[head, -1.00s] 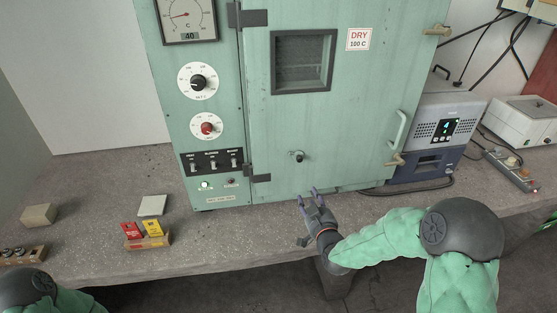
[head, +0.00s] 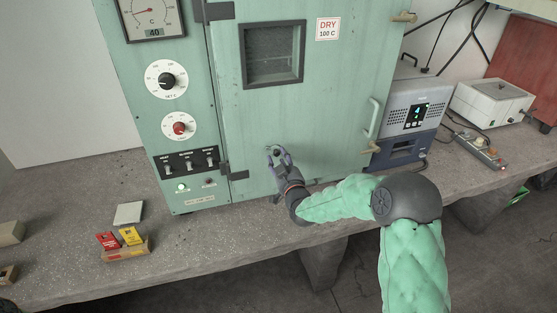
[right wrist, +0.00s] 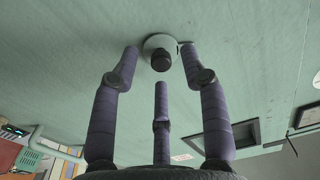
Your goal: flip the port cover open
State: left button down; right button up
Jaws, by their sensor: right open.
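The port cover is a small pale disc with a dark round knob on the green oven door (head: 300,120); it shows clearly in the right wrist view (right wrist: 160,48). In the head view it is mostly hidden by my right gripper (head: 277,155). My right gripper's three purple fingers are spread open and empty, pointing at the door. In the right wrist view two fingertips flank the cover and the third sits below it; I cannot tell whether any touches. The cover appears to lie flat against the door. My left gripper is not in view.
The door has a dark window (head: 273,54) and a handle (head: 373,118) at right. A blue-grey instrument (head: 412,118) and a white box (head: 490,103) stand to the right. A rack of red and yellow packets (head: 125,249) sits on the bench (head: 190,244), left of the oven.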

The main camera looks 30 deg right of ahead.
jog(key=shift+w+d, duration=0.1)
jog(key=shift+w, duration=0.4)
